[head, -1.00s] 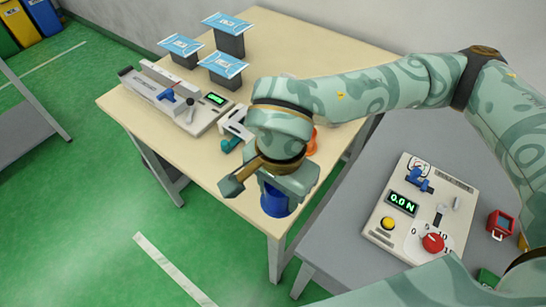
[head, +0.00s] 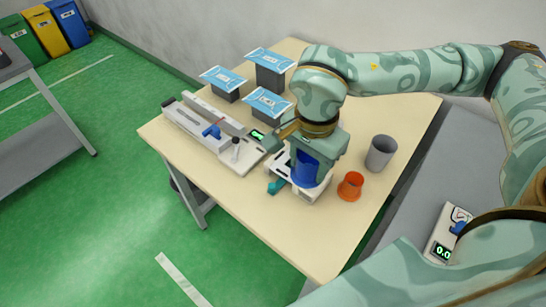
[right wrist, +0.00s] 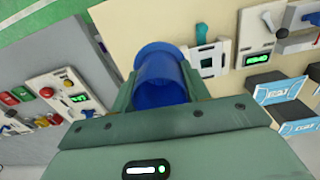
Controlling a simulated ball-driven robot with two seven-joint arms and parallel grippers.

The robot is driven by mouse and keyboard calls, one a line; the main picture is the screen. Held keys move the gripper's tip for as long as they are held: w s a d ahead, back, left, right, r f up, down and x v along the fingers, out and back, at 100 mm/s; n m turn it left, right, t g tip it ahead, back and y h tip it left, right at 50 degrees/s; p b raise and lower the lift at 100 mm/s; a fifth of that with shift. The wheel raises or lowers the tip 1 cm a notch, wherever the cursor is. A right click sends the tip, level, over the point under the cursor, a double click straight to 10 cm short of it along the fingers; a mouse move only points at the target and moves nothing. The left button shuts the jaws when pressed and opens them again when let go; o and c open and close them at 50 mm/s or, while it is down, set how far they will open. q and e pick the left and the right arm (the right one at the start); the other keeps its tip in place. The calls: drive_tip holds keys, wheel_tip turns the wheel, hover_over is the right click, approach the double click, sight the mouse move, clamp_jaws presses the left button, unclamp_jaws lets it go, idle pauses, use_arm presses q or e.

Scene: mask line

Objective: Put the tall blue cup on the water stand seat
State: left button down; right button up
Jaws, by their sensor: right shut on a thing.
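The tall blue cup (head: 305,170) is between the fingers of my right gripper (head: 317,158), which is shut on it. The white water stand (head: 312,194) with a teal tap (head: 277,186) is on the table, below and around the cup in the head view. In the right wrist view the stand (right wrist: 207,60) shows just beside the cup. The cup hides part of the stand, and I cannot tell whether they touch. My left gripper is not in view.
An orange cup (head: 350,186) and a grey cup (head: 381,153) stand right of the stand. A grey device with levers (head: 215,132) is to its left. Several dark blocks with blue-white packets (head: 268,102) stand behind. The table's front (head: 300,240) is clear.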

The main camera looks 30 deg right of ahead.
drive_tip(key=shift+w+a, duration=0.15)
drive_tip(key=shift+w+f, duration=0.1)
drive_tip(key=shift+w, duration=0.15)
drive_tip(key=w+d+f+b, duration=0.1)
drive_tip(key=w+f, duration=0.3)
drive_tip(key=w+d+f+b, duration=0.1)
drive_tip(key=w+d+f, duration=0.1)
drive_tip(key=w+f, duration=0.2)
drive_tip(key=w+d+f+b, duration=0.1)
drive_tip(key=w+d+f, duration=0.1)
drive_tip(key=w+f, duration=0.2)
drive_tip(key=shift+w+d+f+b, duration=0.1)
drive_tip(key=shift+d+f+b, duration=0.05)
drive_tip(key=shift+f+b, duration=0.2)
drive_tip(key=shift+f, duration=0.1)
drive_tip(key=shift+f, duration=0.55)
